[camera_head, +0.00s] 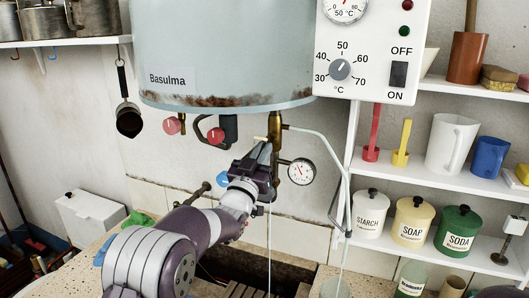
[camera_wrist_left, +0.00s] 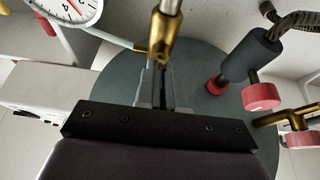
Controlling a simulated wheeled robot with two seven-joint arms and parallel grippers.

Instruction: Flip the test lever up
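The brass safety valve fitting (camera_head: 275,125) hangs under the right side of the water tank, and it also shows in the left wrist view (camera_wrist_left: 163,38). My left gripper (camera_head: 264,150) is right at this fitting, reaching up from below. In the left wrist view its fingers (camera_wrist_left: 163,75) are close together, with a thin dark gap, and their tips are at the brass fitting. A small pale tip (camera_head: 261,139) shows just above the gripper; I cannot tell whether it is the test lever. The lever is otherwise hidden by the gripper. My right gripper is not in view.
The grey-blue tank (camera_head: 225,50) hangs overhead. A pressure gauge (camera_head: 301,171) is close to the right of the gripper. Red valve knobs (camera_head: 216,135) and a dark pipe are on the left. A thin pale hose (camera_head: 335,160) runs down right. Shelves with canisters stand further right.

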